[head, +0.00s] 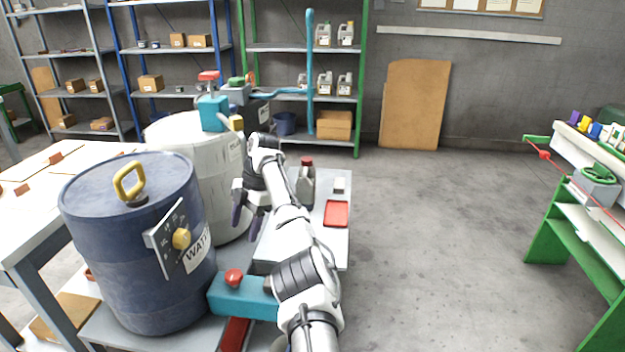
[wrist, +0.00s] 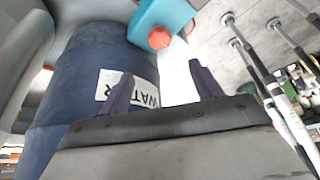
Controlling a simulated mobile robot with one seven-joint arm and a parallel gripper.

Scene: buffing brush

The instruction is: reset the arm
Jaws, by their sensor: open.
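My arm reaches forward over the grey bench in the head view. My gripper (head: 247,217) points down beside the white barrel (head: 190,140), behind and to the right of the blue water barrel (head: 135,250). Its two dark fingers are apart with nothing visible between them. The gripper also shows in the wrist view (wrist: 161,75), with the blue barrel (wrist: 85,70) and its white WATER label (wrist: 112,86) beyond the fingers. Whether any finger touches a barrel cannot be told.
A teal block with a red knob (head: 240,295) sits right of the blue barrel, close to my arm. A red tray (head: 337,214) and a grey jug (head: 306,185) stand on the bench. Shelves (head: 300,95) line the back. Open floor (head: 440,240) lies to the right.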

